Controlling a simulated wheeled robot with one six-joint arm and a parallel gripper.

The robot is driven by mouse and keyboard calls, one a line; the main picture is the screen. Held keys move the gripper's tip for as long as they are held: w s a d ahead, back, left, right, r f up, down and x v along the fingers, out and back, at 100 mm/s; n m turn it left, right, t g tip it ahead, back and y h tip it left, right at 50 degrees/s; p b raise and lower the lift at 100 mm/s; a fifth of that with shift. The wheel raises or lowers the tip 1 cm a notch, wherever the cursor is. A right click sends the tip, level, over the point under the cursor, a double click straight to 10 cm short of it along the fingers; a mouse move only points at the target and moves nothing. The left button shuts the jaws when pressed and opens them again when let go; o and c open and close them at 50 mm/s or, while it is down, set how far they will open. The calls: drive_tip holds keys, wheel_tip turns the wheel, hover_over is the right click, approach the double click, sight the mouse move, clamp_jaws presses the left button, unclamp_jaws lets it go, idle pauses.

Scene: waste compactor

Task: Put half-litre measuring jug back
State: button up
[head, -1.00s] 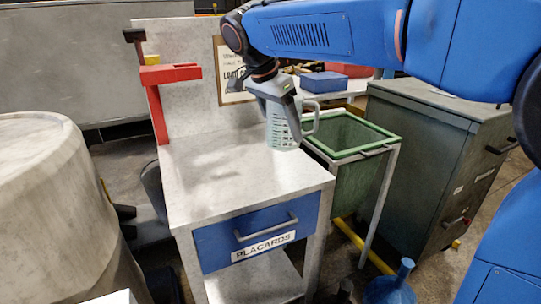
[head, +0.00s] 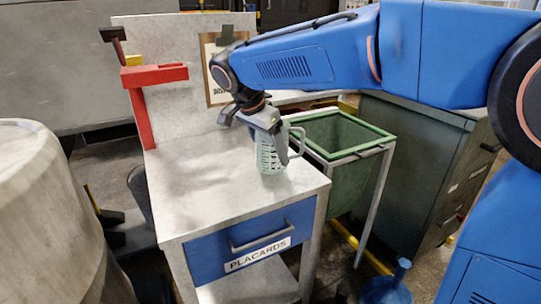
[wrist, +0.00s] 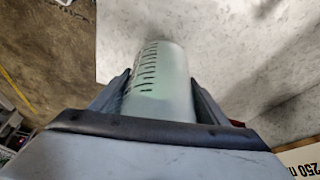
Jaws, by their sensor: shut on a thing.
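The measuring jug (head: 270,158) is pale green and translucent, with dark graduation marks and a handle on its right side. My gripper (head: 268,132) is shut on the jug from above, one finger on each side. The jug is upright at the right part of the grey workbench top (head: 215,200). I cannot tell whether its base touches the surface. In the wrist view the jug (wrist: 160,85) sits between the two fingers (wrist: 160,98), its marks facing the camera.
A red bracket (head: 145,95) stands at the bench's back left. A green-rimmed bin (head: 345,150) is right of the bench, with a dark green cabinet (head: 420,150) beyond. A blue drawer labelled PLACARDS (head: 235,238) is at the front. A blue bottle (head: 388,287) stands on the floor. The bench's left and middle are clear.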

drive_tip(key=shift+f, duration=0.9)
drive_tip(key=shift+f, duration=0.1)
drive_tip(key=o, duration=1.3)
drive_tip(key=v, duration=1.2)
drive_tip(key=shift+d, duration=0.1)
